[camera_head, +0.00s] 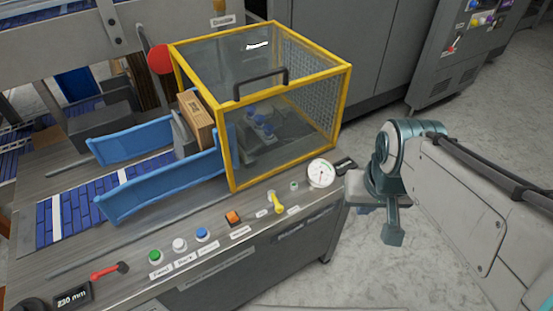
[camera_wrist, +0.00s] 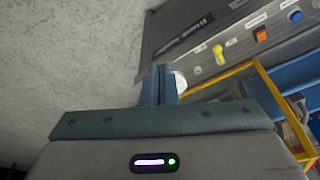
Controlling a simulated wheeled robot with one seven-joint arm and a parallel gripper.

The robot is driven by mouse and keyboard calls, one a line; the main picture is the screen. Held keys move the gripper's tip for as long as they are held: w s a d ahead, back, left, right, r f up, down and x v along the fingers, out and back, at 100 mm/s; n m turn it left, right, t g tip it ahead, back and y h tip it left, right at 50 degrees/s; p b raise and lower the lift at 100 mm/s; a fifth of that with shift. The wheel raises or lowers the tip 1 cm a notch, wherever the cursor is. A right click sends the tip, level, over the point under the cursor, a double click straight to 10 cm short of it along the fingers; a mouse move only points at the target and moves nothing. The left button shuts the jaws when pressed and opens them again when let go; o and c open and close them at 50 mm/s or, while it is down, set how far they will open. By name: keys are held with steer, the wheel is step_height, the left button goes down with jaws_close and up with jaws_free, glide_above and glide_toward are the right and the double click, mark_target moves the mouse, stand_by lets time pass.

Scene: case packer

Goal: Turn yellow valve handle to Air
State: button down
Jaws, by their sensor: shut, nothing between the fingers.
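The yellow valve handle (camera_head: 278,204) is on the front control panel, between two small labels whose text is too small to read. It stands right of the orange button (camera_head: 233,217) and left of the round white gauge (camera_head: 321,173). It also shows in the wrist view (camera_wrist: 219,54), on the panel above and right of my fingers.
A yellow-framed guard box (camera_head: 232,150) with a dark handle stands behind the panel. Green, white and blue buttons (camera_head: 201,234) and a red lever (camera_head: 104,271) are further left. Blue rails (camera_head: 160,190) flank the conveyor. Open grey floor (camera_head: 385,270) lies right of the machine.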

mark_target(275, 202)
steer(key=w+a+f+m+g+y, duration=0.1)
steer(key=w+a+f+m, duration=0.2)
steer(key=w, duration=0.4)
steer(key=w+a+f+m+g, duration=0.1)
steer(key=w+a+f+m, duration=0.1)
steer(key=w+f+m, duration=0.3)
steer(key=w+a+f+m+g+y+b, duration=0.1)
steer(key=w+a+f+m+g, duration=0.1)
steer(key=w+f+m, duration=0.3)
steer(key=w+a+f, duration=0.1)
steer(key=w+f, duration=0.2)
steer(key=w, duration=0.1)
steer(key=shift+w+a+y, duration=0.3)
steer(key=shift+w, duration=0.05)
steer(key=x, duration=1)
steer(key=shift+s, duration=0.1)
steer(key=a, duration=0.1)
steer(key=a+p, duration=0.1)
steer(key=s+a+r, duration=0.1)
steer(key=shift+s, duration=0.15)
steer(key=shift+s+a, duration=0.1)
steer(key=shift+a, duration=0.25)
